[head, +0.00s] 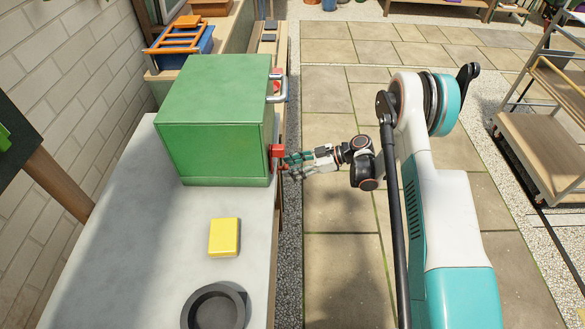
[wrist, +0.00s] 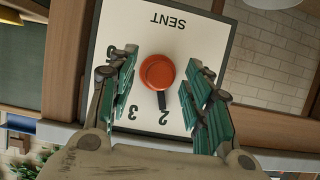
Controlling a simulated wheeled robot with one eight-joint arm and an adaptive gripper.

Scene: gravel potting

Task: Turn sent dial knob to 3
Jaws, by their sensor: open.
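The sent dial's red knob (wrist: 157,72) sits on a white plate (wrist: 178,48) marked SENT, upside down in the wrist view. Its black pointer (wrist: 162,100) points at the 2; the 3 (wrist: 132,112) is just left of the 2. My gripper (wrist: 161,68) is open, with its green-padded fingers on either side of the knob and visible gaps between. In the head view the red knob (head: 277,151) sticks out from the right side of a green box (head: 217,120), and my gripper (head: 287,163) is at it from the right.
The green box stands on a grey counter (head: 150,245). A yellow block (head: 224,237) and a dark round dish (head: 215,308) are in front of it. A metal handle (head: 279,88) is on the box's right side. Paved floor to the right is open, with a wooden-shelved cart (head: 540,145) beyond.

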